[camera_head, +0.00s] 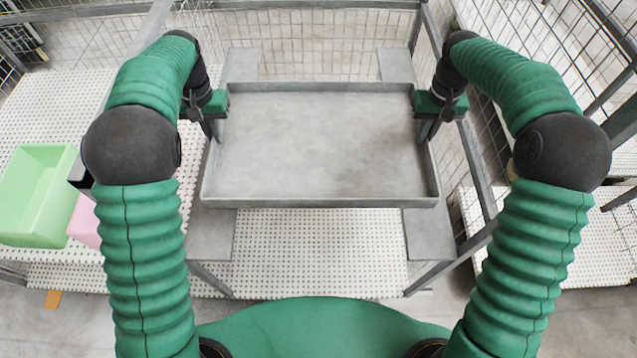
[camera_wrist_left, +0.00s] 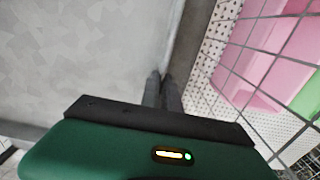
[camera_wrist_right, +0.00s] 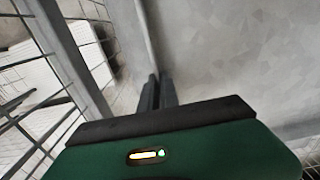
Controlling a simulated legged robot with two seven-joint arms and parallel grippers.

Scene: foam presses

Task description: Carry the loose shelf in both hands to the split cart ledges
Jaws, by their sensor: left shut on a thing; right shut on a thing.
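The loose shelf (camera_head: 320,140) is a grey, shallow tray with a raised rim, and it looks about level. My left gripper (camera_head: 212,126) is shut on its left rim, and my right gripper (camera_head: 428,128) is shut on its right rim. The wrist views show the fingers pinching the rim on the left (camera_wrist_left: 163,88) and on the right (camera_wrist_right: 158,90). The split cart ledges show as a left grey strip (camera_head: 212,238) and a right grey strip (camera_head: 429,236), with the shelf over both. I cannot tell whether the shelf touches them; it hides their middles.
Wire mesh sides and grey posts (camera_head: 478,170) frame the cart left and right. A perforated white deck (camera_head: 320,250) lies lower, between the ledges. A green bin (camera_head: 35,195) and a pink bin (camera_head: 84,222) stand at the left.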

